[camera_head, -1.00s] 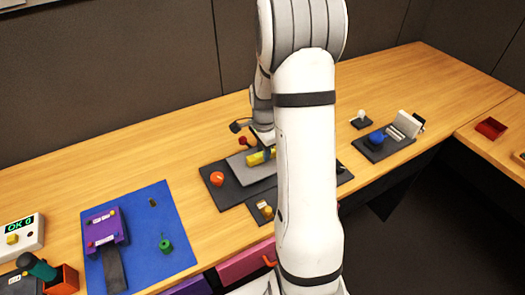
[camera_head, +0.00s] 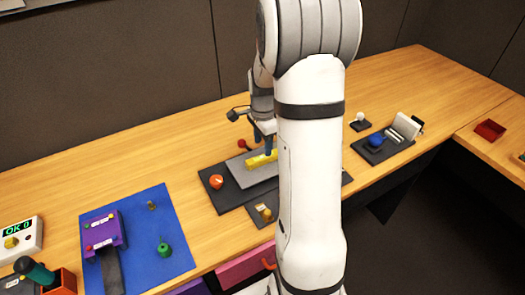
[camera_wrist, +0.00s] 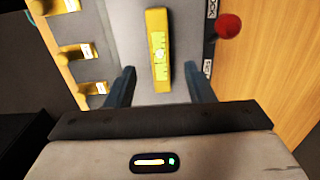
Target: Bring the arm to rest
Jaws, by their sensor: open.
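My gripper (camera_head: 262,140) is open over the grey plate (camera_head: 240,166) in the head view, partly hidden behind my arm. In the wrist view its two blue fingers (camera_wrist: 159,80) stand apart on either side of a yellow bar (camera_wrist: 159,50), with a gap at each side. The yellow bar (camera_head: 262,158) lies on the plate. The fingers appear to be above it, and nothing is held. My white arm covers the right part of the panel in the head view.
A red knob (camera_wrist: 228,25) stands beside the plate. An orange-red dome (camera_head: 216,181) sits on the dark panel's left. A blue dome (camera_head: 376,140) and white knob (camera_head: 360,118) are to the right. A blue mat (camera_head: 180,225) with a purple device (camera_head: 104,230) lies left. Wood behind is clear.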

